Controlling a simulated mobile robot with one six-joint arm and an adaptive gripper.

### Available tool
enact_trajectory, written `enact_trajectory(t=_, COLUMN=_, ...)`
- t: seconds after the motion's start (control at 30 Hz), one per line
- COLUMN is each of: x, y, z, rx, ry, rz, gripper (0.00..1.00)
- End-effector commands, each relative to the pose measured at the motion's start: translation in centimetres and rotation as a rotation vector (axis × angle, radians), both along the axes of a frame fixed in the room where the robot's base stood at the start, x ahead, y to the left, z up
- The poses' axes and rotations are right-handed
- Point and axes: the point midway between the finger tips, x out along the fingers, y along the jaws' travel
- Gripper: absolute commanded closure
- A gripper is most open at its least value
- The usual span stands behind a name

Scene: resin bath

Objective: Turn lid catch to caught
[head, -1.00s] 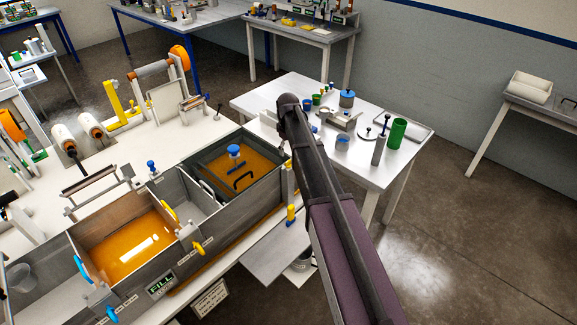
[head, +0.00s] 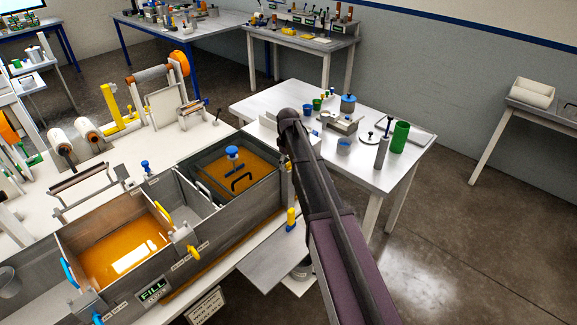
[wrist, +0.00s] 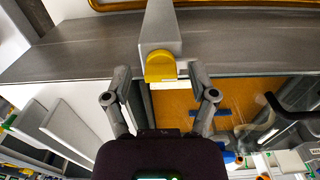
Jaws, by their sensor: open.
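The lid catch (wrist: 161,66) is a rounded yellow tab at the end of a grey block, in the wrist view. My gripper (wrist: 160,88) is open, with one finger on each side of and just below the tab in the picture. I cannot tell whether either finger touches it. The clear lid (head: 215,178) covers the right-hand amber bath in the head view and carries a black handle (head: 241,182). The handle also shows in the wrist view (wrist: 284,108). In the head view my arm hides my gripper and most of the bath's right end.
An open amber bath (head: 115,255) lies to the left, with yellow and blue handles on its walls. A yellow-topped knob (head: 291,217) stands by the bath's front right. A white table (head: 375,178) with cups and tools stands behind my arm.

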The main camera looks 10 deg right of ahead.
Motion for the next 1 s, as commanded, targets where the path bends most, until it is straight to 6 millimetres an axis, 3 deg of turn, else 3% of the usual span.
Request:
enact_trajectory(t=0.37, x=0.00, y=0.00, z=-0.10, rx=0.000, ry=0.000, rz=0.000, gripper=0.29)
enact_trajectory(t=0.6, x=0.00, y=0.00, z=-0.10, rx=0.000, ry=0.000, rz=0.000, gripper=1.00)
enact_trajectory(t=1.0, x=0.03, y=-0.08, z=-0.11, rx=-0.002, ry=0.000, rz=-0.026, gripper=1.00)
